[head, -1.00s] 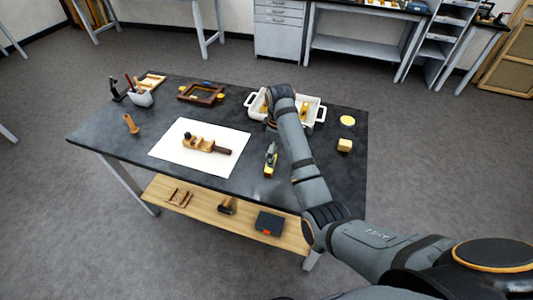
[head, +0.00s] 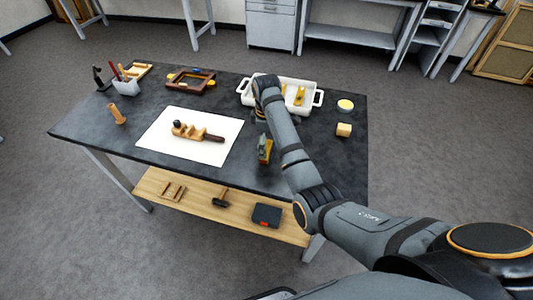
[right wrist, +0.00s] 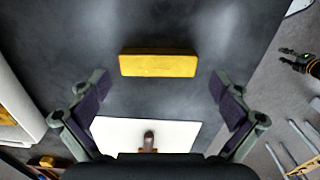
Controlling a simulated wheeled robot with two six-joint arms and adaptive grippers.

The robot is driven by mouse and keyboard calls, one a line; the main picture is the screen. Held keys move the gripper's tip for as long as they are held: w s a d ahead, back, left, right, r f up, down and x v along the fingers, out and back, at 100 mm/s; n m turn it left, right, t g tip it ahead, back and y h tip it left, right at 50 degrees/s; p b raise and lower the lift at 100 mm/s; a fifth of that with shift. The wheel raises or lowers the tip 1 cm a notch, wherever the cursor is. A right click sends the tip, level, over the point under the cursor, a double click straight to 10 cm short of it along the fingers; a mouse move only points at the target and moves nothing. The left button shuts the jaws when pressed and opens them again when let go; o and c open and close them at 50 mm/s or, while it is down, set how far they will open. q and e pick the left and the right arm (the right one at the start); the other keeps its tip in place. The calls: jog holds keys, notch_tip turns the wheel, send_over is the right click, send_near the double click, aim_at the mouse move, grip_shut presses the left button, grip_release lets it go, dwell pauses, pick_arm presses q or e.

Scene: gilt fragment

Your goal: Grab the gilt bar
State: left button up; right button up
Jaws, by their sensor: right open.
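The gilt bar (right wrist: 158,64) is a plain yellow block lying flat on the dark table top. In the right wrist view it lies crosswise, just beyond the fingertips. In the head view the gilt bar (head: 267,155) is right of the white sheet and partly covered by a grey-green part that looks like a finger. My right gripper (right wrist: 158,82) is open and empty, its two fingers wide apart, left and right of the bar's ends. What seems to be my left gripper (right wrist: 300,60) shows small at the right wrist view's right edge; its jaws are unclear.
A white tray (head: 317,102) with yellow things inside stands at the back right. A wooden plane (head: 197,133) lies on the white sheet (head: 160,146). A round yellow-topped item (head: 345,105) and a small wooden block (head: 344,130) are to the right. Bare table surrounds the bar.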

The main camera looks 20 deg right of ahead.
jog(key=shift+w+f, duration=0.2)
jog(key=shift+f, duration=1.05)
jog(key=shift+r, duration=0.1)
jog(key=c, duration=0.8)
